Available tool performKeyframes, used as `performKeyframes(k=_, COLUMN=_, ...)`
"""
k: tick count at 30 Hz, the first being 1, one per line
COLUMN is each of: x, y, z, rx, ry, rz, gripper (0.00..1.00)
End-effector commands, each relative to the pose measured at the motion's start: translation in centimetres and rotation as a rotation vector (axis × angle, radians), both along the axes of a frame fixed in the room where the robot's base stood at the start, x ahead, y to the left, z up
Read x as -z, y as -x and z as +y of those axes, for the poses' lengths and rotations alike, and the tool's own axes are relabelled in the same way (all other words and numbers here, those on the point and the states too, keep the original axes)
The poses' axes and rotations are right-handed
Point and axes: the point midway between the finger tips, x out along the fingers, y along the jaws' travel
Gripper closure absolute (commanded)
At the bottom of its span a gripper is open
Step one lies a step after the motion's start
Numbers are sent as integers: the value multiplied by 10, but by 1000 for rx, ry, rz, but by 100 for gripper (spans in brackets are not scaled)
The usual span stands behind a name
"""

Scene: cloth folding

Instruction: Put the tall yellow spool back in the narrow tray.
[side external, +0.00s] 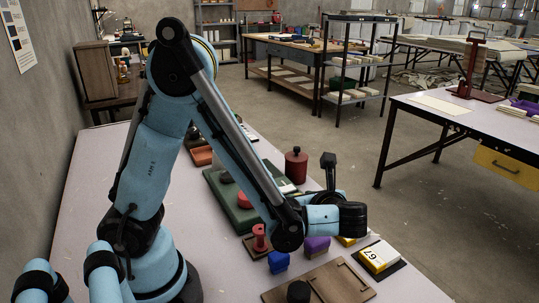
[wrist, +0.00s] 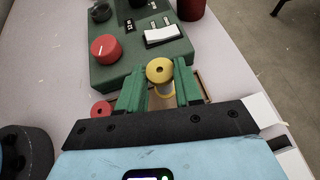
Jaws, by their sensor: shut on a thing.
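In the wrist view, my gripper (wrist: 159,82) has its green fingers closed around the yellow spool (wrist: 160,70). The spool's round top with a dark centre hole faces the camera, and its lower yellow rim shows between the fingers. A brown wooden tray edge (wrist: 205,88) shows beyond the right finger, so the spool is over or in the tray; I cannot tell whether it touches the floor. A red spool (wrist: 101,108) is left of the fingers. In the side view the red spool (side external: 259,238) stands on the tray's near end (side external: 249,247); my arm hides the yellow spool and fingers.
A green fixture (wrist: 145,45) with a red knob (wrist: 104,48) lies just beyond the gripper. A dark red canister (side external: 296,166) stands behind. Blue (side external: 278,261) and purple (side external: 316,246) blocks, a wooden board (side external: 330,280) and a yellow-and-white card box (side external: 378,256) are near the front.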

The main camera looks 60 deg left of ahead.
Motion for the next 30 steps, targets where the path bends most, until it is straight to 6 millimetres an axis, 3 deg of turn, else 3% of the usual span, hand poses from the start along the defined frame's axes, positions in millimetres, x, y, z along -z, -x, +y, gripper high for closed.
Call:
performKeyframes(k=12, x=37, y=0, z=0, rx=0, ry=0, rz=0, gripper=99)
performKeyframes(k=26, x=43, y=0, z=0, rx=0, ry=0, rz=0, gripper=99)
performKeyframes(k=27, x=43, y=0, z=0, rx=0, ry=0, rz=0, gripper=63)
performKeyframes(k=30, x=43, y=0, z=0, rx=0, ry=0, rz=0, gripper=47)
